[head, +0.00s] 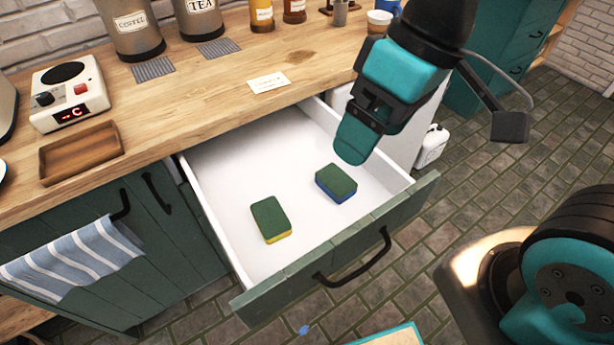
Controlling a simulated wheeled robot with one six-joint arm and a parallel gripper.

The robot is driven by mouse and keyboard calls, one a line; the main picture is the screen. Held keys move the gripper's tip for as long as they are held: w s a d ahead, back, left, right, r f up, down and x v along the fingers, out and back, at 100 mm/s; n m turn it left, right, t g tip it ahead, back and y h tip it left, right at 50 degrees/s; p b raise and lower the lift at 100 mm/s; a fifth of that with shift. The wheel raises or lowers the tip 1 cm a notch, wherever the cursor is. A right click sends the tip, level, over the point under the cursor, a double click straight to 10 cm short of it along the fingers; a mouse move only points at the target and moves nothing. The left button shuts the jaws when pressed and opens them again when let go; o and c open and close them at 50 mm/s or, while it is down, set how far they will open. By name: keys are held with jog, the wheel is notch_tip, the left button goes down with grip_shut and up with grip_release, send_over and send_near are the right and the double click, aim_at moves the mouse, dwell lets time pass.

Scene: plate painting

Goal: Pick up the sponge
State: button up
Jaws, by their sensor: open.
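Two sponges lie flat and apart on the white floor of an open drawer (218,215). One sponge (270,219) has a green top and a yellow body and lies to the left, near the drawer front. The other sponge (336,183) has a green top and a blue body and lies to the right. My gripper (353,148) is open and points downward above the right part of the drawer, beyond the blue sponge in the picture. It appears empty and apart from both sponges. The gap between its fingers is mostly hidden from this side.
The drawer's front panel (300,277) and side walls stand around the sponges. A striped towel (70,257) hangs at left.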

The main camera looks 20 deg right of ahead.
jog(key=shift+o, duration=0.2)
jog(key=w+d+f+m+h+b, duration=0.2)
jog(key=w+f+b, duration=0.4)
jog(key=w+f, duration=0.6)
jog(key=w+d+h, duration=0.1)
jog(key=w, duration=0.2)
jog(key=shift+w+f, duration=0.15)
jog(key=shift+f, duration=0.15)
jog(key=b, duration=0.2)
send_over(336, 179)
jog(key=shift+h, duration=0.3)
notch_tip(336, 179, down, 11)
jog(key=shift+a+f, duration=0.1)
jog(key=shift+a, duration=0.05)
jog(key=shift+d+f, duration=0.2)
jog(key=shift+f, duration=2.8)
jog(key=shift+c, duration=0.4)
jog(key=c, duration=0.9)
